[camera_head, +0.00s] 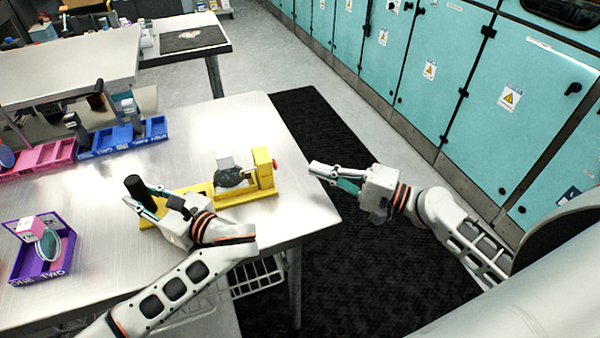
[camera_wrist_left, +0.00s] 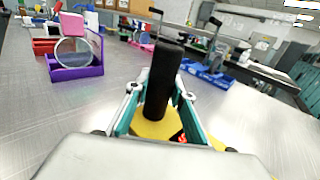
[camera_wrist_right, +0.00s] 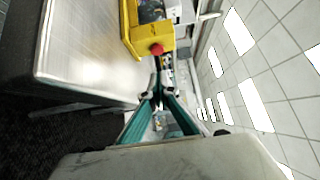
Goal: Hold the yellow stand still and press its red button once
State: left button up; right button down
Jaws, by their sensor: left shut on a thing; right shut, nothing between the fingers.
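The yellow stand (camera_head: 262,168) lies on the metal table near its right edge. A grey and black module (camera_head: 228,172) sits on it, and a black upright handle (camera_head: 138,190) rises at its left end. My left gripper (camera_head: 148,197) is shut on this handle, which shows between the fingers in the left wrist view (camera_wrist_left: 162,85).
A purple holder (camera_head: 42,262) with a round disc stands at the left of the metal table (camera_head: 300,215). Pink (camera_head: 45,156) and blue (camera_head: 120,136) bins line the far left. Teal cabinets (camera_head: 445,70) stand beyond the dark floor mat. The space between right gripper and button is clear.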

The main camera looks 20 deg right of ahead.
pick_arm(q)
jog(key=shift+a, duration=0.1)
pick_arm(e)
jog(key=shift+v, duration=2.2)
pick_arm(q)
jog(key=o, duration=1.1)
jog(key=shift+o, duration=0.2)
jog(key=shift+p+v, duration=0.7)
jog(key=shift+v, duration=0.75)
jog(key=shift+p+v, duration=0.45)
jog(key=shift+v, duration=2.65)
pick_arm(e)
jog(key=shift+r, duration=1)
